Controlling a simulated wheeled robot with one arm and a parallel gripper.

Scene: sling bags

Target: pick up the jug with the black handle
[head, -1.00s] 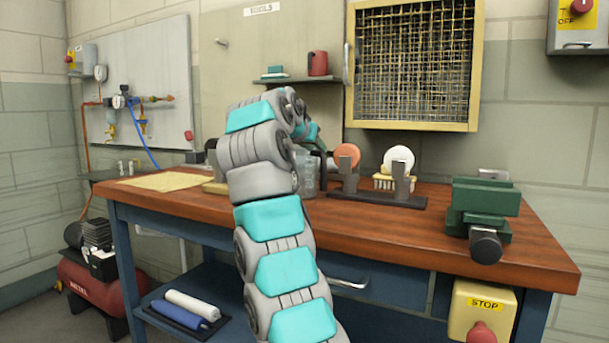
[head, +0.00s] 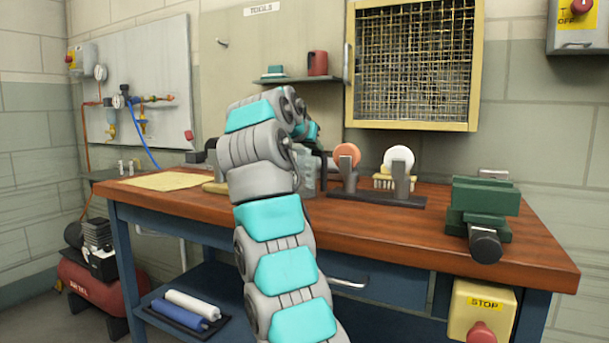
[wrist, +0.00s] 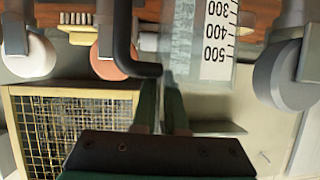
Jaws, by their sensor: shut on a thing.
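The jug (wrist: 192,45) is clear, with black measuring marks on a white strip. It shows upside down at the top of the wrist view. Its black handle (wrist: 122,42) stands to the left of the body. My gripper (wrist: 160,84) has its two dark green fingers close together, shut on the handle where it meets the jug. In the head view a clear part of the jug (head: 308,168) shows on the workbench (head: 400,238), just right of my arm.
A bench grinder with an orange wheel (head: 347,154) and a white wheel (head: 399,158) stands close right of the jug. A green vise (head: 485,199) is at the right. A yellow cloth (head: 166,181) lies left. A shelf (head: 296,80) holds a red mug (head: 317,63).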

